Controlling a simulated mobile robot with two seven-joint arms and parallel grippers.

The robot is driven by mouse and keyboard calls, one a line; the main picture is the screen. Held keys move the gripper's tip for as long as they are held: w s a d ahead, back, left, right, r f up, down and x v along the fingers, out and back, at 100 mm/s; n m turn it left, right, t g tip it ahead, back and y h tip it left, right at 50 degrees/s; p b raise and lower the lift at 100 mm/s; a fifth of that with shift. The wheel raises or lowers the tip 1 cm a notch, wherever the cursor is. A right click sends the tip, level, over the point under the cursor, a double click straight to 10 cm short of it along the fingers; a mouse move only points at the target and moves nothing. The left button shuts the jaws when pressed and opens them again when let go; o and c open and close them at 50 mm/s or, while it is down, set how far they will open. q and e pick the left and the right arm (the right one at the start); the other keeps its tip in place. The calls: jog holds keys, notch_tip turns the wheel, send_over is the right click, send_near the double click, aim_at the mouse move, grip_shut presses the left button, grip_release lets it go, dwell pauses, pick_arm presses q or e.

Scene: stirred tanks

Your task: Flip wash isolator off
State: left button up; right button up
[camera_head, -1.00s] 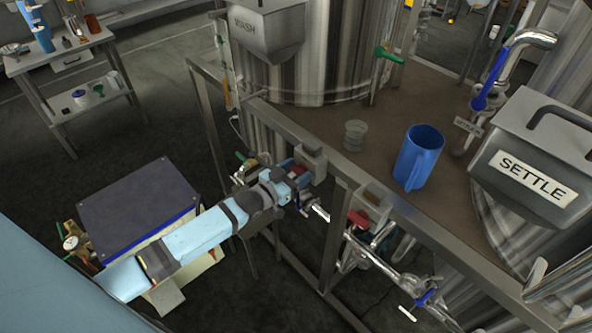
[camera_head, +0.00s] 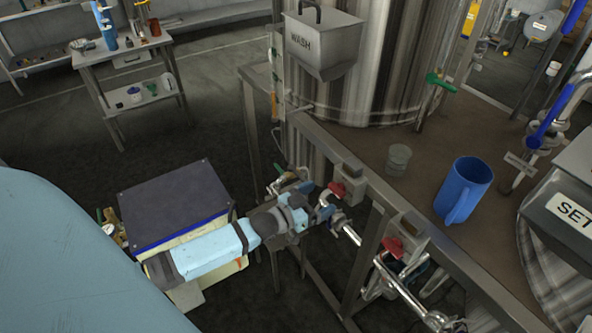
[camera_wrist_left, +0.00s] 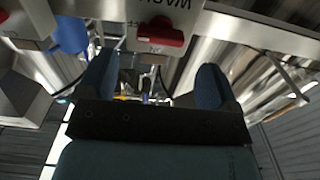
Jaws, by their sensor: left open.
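The wash isolator is a red handle (camera_head: 338,188) on a small grey box at the frame's front rail, below the hopper marked WASH (camera_head: 325,42). In the left wrist view the red handle (camera_wrist_left: 158,34) lies roughly crosswise on a pale box face, with upside-down WASH lettering partly cut off at the top edge. My left gripper (camera_head: 318,199) is just left of the handle in the head view. In the wrist view its dark blue fingers (camera_wrist_left: 153,80) are open and spread, with the handle beyond them and no visible contact. My right gripper is not in view.
A second red handle (camera_head: 392,247) sits farther right along the rail, above steel piping (camera_head: 385,275). A blue jug (camera_head: 463,190) and a clear cup (camera_head: 399,158) stand on the brown deck. A dark-topped box (camera_head: 175,203) stands beneath my left arm.

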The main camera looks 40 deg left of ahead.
pick_arm(q)
jog(key=b+v, duration=0.1)
jog(key=v, duration=0.7)
jog(key=shift+s, duration=0.15)
jog(key=shift+a, duration=0.1)
jog(key=s+d+f+g+y+p, duration=0.1)
jog(key=s+d+f+g, duration=0.2)
jog(key=s+d, duration=0.3)
jog(key=s+d+f+n+g+y+p, duration=0.1)
jog(key=s+d+f+g, duration=0.2)
jog(key=s+d+f, duration=0.3)
jog(key=shift+s+d+f+y, duration=0.15)
jog(key=shift+s+d+y, duration=0.15)
jog(key=shift+s+d, duration=0.55)
jog(key=shift+s+a, duration=0.15)
